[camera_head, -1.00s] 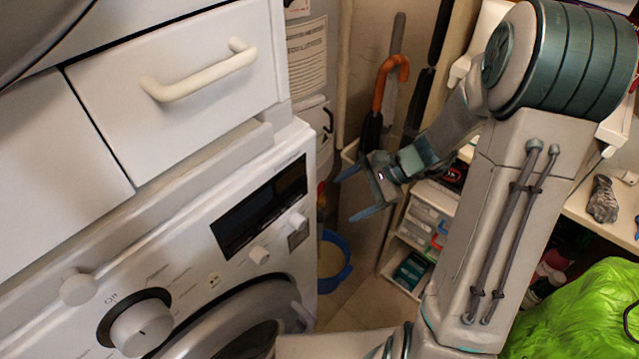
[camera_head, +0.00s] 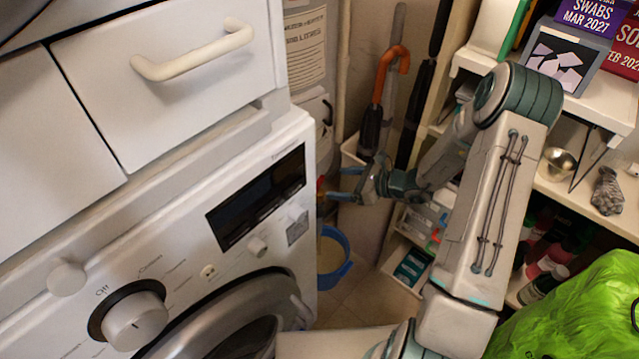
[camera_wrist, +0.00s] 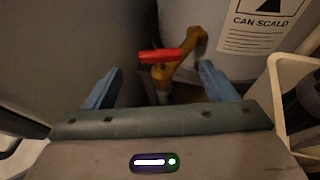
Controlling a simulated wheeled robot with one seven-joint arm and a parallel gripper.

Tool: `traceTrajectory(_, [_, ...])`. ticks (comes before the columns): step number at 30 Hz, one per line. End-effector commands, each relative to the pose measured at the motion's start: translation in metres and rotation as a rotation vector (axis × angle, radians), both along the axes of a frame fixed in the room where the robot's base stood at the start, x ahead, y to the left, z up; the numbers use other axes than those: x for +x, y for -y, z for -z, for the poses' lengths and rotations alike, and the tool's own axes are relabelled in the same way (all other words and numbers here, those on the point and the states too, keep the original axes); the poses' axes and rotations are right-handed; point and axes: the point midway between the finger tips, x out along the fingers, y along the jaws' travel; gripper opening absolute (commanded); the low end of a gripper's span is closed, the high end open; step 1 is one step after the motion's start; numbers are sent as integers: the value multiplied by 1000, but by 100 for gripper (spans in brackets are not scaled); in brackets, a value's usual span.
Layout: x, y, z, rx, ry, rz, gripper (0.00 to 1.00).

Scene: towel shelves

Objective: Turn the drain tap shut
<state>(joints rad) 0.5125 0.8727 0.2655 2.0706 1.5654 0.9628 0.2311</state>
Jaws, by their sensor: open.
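The drain tap shows in the wrist view as a brass body (camera_wrist: 190,58) with a red lever handle (camera_wrist: 160,56) lying roughly across the picture. It sits low beside a pale cylinder with a "CAN SCALD" label. My gripper (camera_wrist: 160,70) is open, its two blue fingers on either side of the view, with the red handle ahead and between them. I see no contact with the handle. In the head view my gripper (camera_head: 337,184) reaches to the right edge of the washing machine. A small red part (camera_head: 320,186) shows there, mostly hidden by the machine.
The washing machine (camera_head: 225,185) stands close on the left of my gripper. A blue bucket (camera_head: 346,272) is on the floor below. An umbrella with an orange handle (camera_head: 377,75) stands behind. Shelves (camera_head: 560,195) with boxes and bottles fill the right, with a green bag (camera_head: 575,310) in front.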

Motion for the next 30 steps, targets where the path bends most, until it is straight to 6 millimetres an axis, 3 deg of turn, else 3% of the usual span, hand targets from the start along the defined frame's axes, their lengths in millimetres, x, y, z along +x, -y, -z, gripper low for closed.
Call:
traceTrajectory(3, [11,-23,12,1,0,-4,78])
traceTrajectory(9, [25,-52,25,1,1,-4,78])
traceTrajectory(15, [32,-65,31,0,0,-2,78])
traceTrajectory(24, [34,-67,31,0,0,-1,78])
traceTrajectory(25, [34,-67,31,0,0,-1,75])
traceTrajectory(30, [33,-67,31,0,0,-1,33])
